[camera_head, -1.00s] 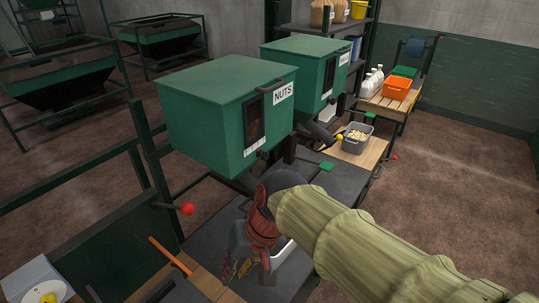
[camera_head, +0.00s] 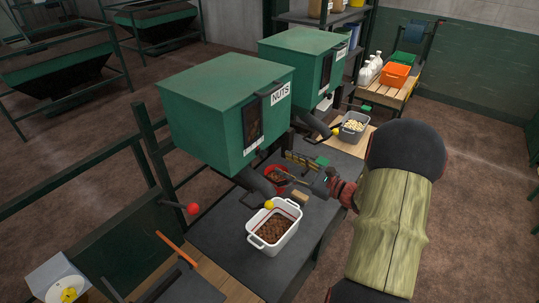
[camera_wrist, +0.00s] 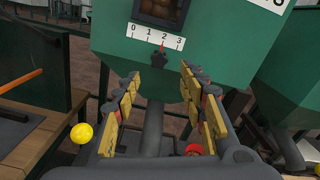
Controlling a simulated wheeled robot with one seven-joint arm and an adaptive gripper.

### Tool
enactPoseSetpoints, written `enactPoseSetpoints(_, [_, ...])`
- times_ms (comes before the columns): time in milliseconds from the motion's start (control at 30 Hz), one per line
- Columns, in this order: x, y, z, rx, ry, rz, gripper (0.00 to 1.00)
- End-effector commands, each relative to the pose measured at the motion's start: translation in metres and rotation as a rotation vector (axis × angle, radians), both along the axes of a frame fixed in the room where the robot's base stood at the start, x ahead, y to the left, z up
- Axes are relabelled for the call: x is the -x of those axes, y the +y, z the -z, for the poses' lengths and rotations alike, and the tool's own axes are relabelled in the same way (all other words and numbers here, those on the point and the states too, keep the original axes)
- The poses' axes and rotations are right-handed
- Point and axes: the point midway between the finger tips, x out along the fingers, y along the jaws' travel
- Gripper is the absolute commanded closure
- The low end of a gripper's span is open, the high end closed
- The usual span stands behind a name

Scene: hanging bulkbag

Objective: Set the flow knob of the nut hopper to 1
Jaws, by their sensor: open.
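The nut hopper (camera_head: 220,115) is a green box labelled NUTS at the centre left of the head view. In the wrist view its front (camera_wrist: 225,50) carries a white scale (camera_wrist: 157,37) marked 0 to 3. The dark flow knob (camera_wrist: 159,60) sits just under the scale, and its red pointer is at about 2. My gripper (camera_head: 282,170) is in front of the hopper's lower front. In the wrist view my gripper (camera_wrist: 160,76) is open and empty, with the knob ahead between the yellow-padded fingers and apart from them.
A white tub (camera_head: 258,242) of brown nuts stands below the hopper spout. A yellow ball-ended lever (camera_head: 269,205) is above it. A red container (camera_head: 271,171) is partly hidden behind my gripper. A second green hopper (camera_head: 305,60) stands behind, with a grey bin (camera_head: 351,135) near it.

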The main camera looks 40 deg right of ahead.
Motion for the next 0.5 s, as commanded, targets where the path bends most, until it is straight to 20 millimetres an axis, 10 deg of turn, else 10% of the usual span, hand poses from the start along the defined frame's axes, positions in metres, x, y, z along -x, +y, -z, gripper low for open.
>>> enactPoseSetpoints(500, [-0.065, 0.022, 0.0, 0.002, 0.0, -0.005, 0.58])
